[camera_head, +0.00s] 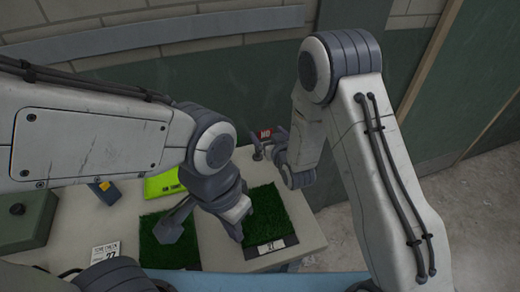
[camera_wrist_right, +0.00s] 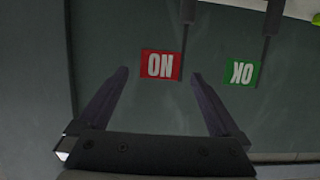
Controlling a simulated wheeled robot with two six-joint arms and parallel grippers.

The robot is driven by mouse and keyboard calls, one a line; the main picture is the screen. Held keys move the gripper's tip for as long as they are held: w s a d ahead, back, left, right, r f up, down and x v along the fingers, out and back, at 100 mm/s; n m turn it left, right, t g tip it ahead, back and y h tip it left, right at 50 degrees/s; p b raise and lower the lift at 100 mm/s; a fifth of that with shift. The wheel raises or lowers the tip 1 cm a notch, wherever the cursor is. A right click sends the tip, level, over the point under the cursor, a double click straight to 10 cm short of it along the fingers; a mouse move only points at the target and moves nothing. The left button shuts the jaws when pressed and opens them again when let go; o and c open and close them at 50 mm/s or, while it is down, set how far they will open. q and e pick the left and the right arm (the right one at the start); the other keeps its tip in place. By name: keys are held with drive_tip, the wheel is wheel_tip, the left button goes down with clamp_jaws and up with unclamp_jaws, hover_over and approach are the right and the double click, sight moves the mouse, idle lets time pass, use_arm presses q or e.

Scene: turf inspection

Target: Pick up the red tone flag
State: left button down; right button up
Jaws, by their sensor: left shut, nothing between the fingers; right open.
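The red flag (camera_head: 264,134), lettered NO, stands at the back of the table in the head view. In the right wrist view the red flag (camera_wrist_right: 160,65) appears upside down, between and just beyond my fingertips. A green OK flag (camera_wrist_right: 241,73) hangs to its right in that view. My right gripper (camera_head: 268,143) is open at the red flag in the head view; its open fingers (camera_wrist_right: 160,74) also show in the wrist view, with no visible hold on the flag.
A right turf tray (camera_head: 280,215) with a card and a left turf patch (camera_head: 150,250) lie on the table (camera_head: 215,240). A yellow-green sign (camera_head: 163,183), a date card (camera_head: 107,252), a small blue-yellow item (camera_head: 104,191) and a green box (camera_head: 25,217) are to the left.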

drive_tip(key=shift+f+p+x, duration=0.2)
drive_tip(key=shift+p+x, duration=0.35)
drive_tip(key=shift+x, duration=0.95)
drive_tip(key=shift+f+p+x, duration=0.2)
drive_tip(key=shift+p+x, duration=0.3)
drive_tip(key=shift+x, duration=1)
drive_tip(key=shift+s, duration=0.15)
drive_tip(key=shift+c, duration=0.3)
clamp_jaws()
